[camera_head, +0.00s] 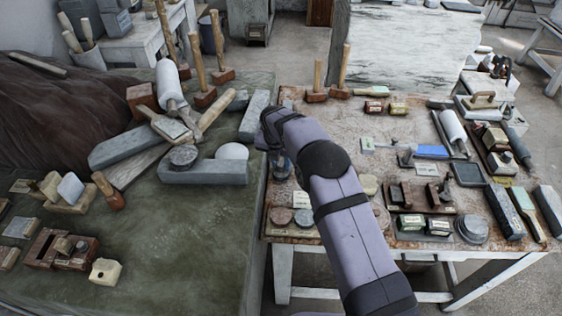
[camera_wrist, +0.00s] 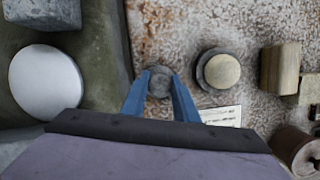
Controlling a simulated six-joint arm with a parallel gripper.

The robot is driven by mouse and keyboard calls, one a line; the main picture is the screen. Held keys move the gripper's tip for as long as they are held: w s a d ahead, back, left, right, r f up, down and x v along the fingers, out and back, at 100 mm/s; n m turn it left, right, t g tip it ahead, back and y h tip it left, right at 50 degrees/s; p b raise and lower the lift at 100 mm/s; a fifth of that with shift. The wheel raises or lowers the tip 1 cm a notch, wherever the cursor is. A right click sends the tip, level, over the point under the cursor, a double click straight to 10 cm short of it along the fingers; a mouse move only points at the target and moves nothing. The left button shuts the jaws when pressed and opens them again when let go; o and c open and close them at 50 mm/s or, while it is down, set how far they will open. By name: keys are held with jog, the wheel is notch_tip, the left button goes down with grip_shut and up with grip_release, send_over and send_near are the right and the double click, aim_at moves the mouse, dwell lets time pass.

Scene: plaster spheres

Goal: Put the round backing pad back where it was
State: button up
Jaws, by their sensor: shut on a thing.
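My gripper (camera_wrist: 160,84) is shut on a small round grey pad (camera_wrist: 159,81), which sits between its blue fingertips. I take this to be the round backing pad. In the head view my gripper (camera_head: 281,166) is low over the worktable's (camera_head: 408,127) left edge, largely covered by my arm, and the pad cannot be made out there. I cannot tell whether the pad touches the tabletop. Just right of it in the wrist view is a beige round piece (camera_wrist: 222,72) on a wider grey disc, apart from the fingers. A white label (camera_wrist: 220,116) lies below that piece.
Left of the gap is the green surface (camera_head: 150,232) with a white sphere (camera_head: 231,151) and a grey block (camera_head: 205,174). Two round discs (camera_head: 281,215) lie near the worktable's front left. Small boxes (camera_head: 411,223) and tools crowd the right side.

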jog(key=shift+f, duration=0.2)
jog(key=o, duration=1.1)
jog(key=shift+r, duration=0.1)
jog(key=b+v, duration=0.3)
jog(key=v, duration=0.9)
jog(key=shift+r, duration=0.15)
